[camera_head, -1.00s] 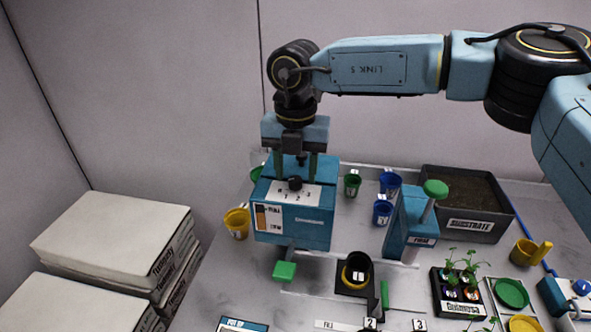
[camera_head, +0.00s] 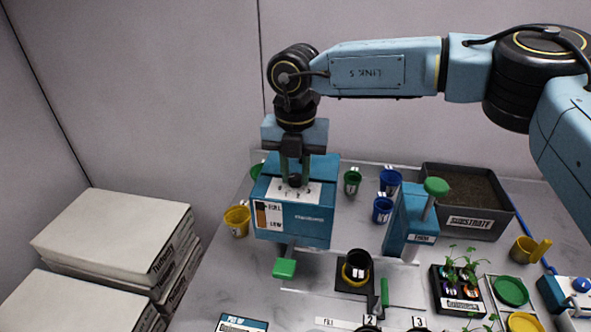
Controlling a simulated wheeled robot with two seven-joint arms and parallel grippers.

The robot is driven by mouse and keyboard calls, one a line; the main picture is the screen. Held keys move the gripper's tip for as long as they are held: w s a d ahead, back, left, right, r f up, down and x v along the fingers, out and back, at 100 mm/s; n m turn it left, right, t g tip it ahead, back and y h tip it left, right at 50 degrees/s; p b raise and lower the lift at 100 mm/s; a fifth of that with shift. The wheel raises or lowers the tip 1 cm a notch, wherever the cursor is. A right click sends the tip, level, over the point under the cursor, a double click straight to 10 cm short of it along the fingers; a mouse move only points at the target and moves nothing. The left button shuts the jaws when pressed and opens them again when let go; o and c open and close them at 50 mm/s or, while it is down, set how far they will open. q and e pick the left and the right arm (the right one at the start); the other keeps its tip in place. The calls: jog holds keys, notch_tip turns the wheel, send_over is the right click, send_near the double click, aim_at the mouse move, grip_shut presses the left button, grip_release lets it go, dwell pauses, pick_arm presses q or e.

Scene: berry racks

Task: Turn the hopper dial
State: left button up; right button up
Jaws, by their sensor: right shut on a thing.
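The hopper (camera_head: 310,228) is a blue box with a white numbered plate (camera_head: 311,193) on its top and a FULL/LOW gauge on its front. The small black dial (camera_head: 295,181) stands on that plate. My right gripper (camera_head: 295,176) points straight down over the hopper and is shut on the dial, its two greenish fingers on either side of it. The fingers hide part of the dial and some of the numbers, so I cannot read the dial's setting. My left gripper is not in view.
A green lever (camera_head: 284,268) sticks out below the hopper. A black cup (camera_head: 357,262) with a yellow ring stands at front right. A blue press with a green knob (camera_head: 435,187) stands right, before the substrate bin (camera_head: 472,222). Stacked white bags (camera_head: 112,232) fill the left.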

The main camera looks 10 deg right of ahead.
aim_at(296, 176)
jog(key=n+b, duration=0.1)
jog(key=n, duration=0.2)
jog(key=shift+n+b, duration=0.35)
jog(key=shift+n, duration=0.05)
jog(key=shift+n+b, duration=0.5)
jog(key=shift+n, duration=1.4)
jog(key=shift+r, duration=0.1)
jog(key=o, duration=1)
notch_tip(296, 176, up, 13)
jog(key=shift+r+b, duration=0.15)
jog(key=shift+b, duration=0.15)
